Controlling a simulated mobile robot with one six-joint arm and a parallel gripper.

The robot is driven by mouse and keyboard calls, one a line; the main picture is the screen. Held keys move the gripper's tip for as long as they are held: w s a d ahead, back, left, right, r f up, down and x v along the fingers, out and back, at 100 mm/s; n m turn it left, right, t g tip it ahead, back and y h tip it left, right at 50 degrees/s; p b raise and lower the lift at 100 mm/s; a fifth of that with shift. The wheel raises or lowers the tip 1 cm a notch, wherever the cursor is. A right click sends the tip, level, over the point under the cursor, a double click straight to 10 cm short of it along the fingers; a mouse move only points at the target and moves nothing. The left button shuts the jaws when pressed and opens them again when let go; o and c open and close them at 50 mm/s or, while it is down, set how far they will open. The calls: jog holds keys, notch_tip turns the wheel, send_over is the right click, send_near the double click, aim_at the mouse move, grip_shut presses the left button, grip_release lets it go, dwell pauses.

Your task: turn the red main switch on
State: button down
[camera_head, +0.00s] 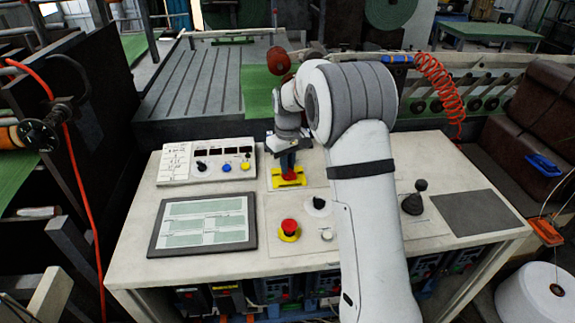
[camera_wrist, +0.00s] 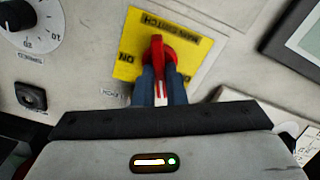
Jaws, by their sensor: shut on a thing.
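The red main switch (camera_wrist: 157,50) sits on a yellow plate (camera_wrist: 126,70) marked MAIN SWITCH. The plate's other lettering is small and partly covered. In the head view the red switch (camera_head: 290,177) and its yellow plate (camera_head: 277,183) lie on the console top, below my gripper (camera_head: 288,167). My gripper (camera_wrist: 161,78) points down at the plate, with its two blue fingers shut on the red handle, one on each side. The far end of the handle shows beyond the fingertips; the near part lies between them. I cannot tell for sure which marking the handle points to.
A red emergency button (camera_head: 289,228) on a yellow base and a black dial (camera_head: 319,203) stand close by. A screen (camera_head: 203,224), a raised button panel (camera_head: 207,162) and a black joystick (camera_head: 414,197) also stand on the console. A dark pad (camera_head: 476,213) lies at right.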

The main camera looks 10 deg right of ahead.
jog(key=m, duration=0.7)
jog(key=shift+d+b, duration=0.1)
jog(key=shift+b, duration=0.2)
jog(key=m, duration=0.7)
jog(key=shift+d, duration=0.1)
jog(key=c, duration=1.5)
grip_release()
jog(key=shift+r+b, duration=0.5)
jog(key=shift+r, duration=3.4)
